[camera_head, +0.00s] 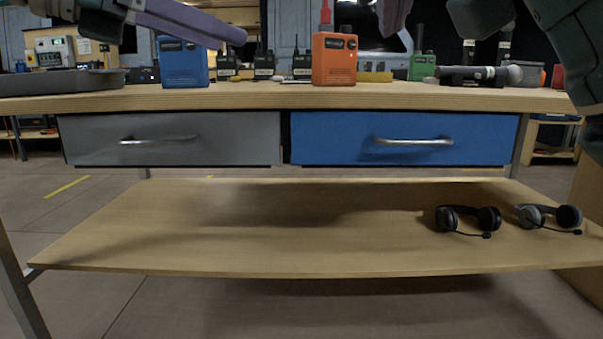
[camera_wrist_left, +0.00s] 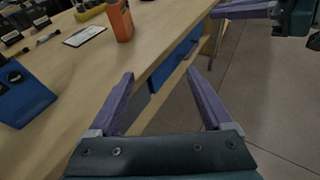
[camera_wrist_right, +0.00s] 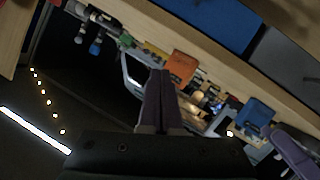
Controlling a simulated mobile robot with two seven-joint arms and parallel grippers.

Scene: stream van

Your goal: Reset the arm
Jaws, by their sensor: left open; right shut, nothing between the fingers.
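My left gripper (camera_head: 225,30) reaches in from the upper left of the head view, above the tabletop, near the blue radio (camera_head: 184,63). In the left wrist view its purple fingers (camera_wrist_left: 160,73) are spread with nothing between them, beside the table's front edge. My right gripper (camera_head: 394,16) shows only partly at the top of the head view, right of the orange radio (camera_head: 334,59). In the right wrist view its fingers (camera_wrist_right: 158,75) are pressed together and empty. That view is tilted, with the drawers at the top.
The wooden table (camera_head: 290,98) carries several black radios and microphones (camera_head: 512,74). A grey drawer (camera_head: 90,138) and a blue drawer (camera_head: 330,140) below are both shut. Two headsets (camera_head: 468,219) (camera_head: 550,217) lie on the lower shelf (camera_head: 250,230), whose left and middle are clear.

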